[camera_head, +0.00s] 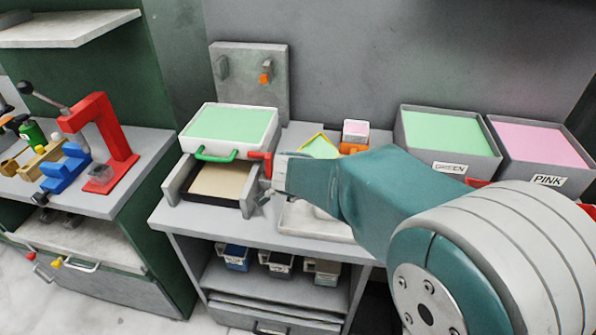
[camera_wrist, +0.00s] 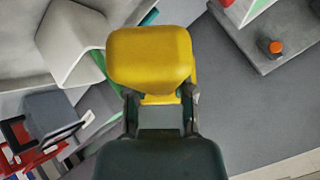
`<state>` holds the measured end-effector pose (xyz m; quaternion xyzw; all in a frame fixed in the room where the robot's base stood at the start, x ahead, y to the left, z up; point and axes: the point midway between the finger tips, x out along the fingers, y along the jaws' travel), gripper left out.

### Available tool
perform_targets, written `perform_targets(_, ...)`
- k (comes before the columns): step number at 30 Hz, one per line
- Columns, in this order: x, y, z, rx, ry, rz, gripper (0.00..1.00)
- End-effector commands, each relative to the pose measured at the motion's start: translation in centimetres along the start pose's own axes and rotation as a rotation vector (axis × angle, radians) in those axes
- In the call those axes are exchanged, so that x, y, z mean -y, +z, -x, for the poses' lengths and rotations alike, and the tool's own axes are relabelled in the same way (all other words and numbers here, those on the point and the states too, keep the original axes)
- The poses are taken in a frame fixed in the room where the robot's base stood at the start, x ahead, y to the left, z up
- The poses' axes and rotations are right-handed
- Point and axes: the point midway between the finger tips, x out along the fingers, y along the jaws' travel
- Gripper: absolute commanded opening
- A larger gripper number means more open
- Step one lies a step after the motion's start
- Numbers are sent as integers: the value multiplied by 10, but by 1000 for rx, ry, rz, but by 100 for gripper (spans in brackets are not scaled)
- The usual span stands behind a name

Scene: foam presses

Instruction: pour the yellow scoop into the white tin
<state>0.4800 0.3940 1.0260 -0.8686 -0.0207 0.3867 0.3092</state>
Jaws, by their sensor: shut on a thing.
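My gripper (camera_wrist: 160,97) is shut on the yellow scoop (camera_wrist: 150,58) in the wrist view, one finger on each side of it. The scoop's broad yellow face fills the upper middle of that view and hides what lies behind it. In the head view a tilted yellow-rimmed scoop (camera_head: 320,147) shows green inside, just behind my arm; my fingers are hidden there. A pale angular container (camera_wrist: 72,45), perhaps the white tin, is beside the scoop at upper left in the wrist view. I cannot tell whether the scoop is over it.
A press tray of green foam (camera_head: 232,126) stands left of my arm. The green bin (camera_head: 445,133) and pink bin (camera_head: 540,143) stand right. A pale tray (camera_head: 300,222) lies under my arm. A red press (camera_head: 105,140) stands far left.

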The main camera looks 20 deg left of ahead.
Motion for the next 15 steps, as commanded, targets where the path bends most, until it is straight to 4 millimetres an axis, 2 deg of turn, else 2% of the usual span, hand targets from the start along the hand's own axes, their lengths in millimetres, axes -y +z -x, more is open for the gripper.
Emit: perform_targets(15, -1, -2, 2, 2, -118, -91, 0)
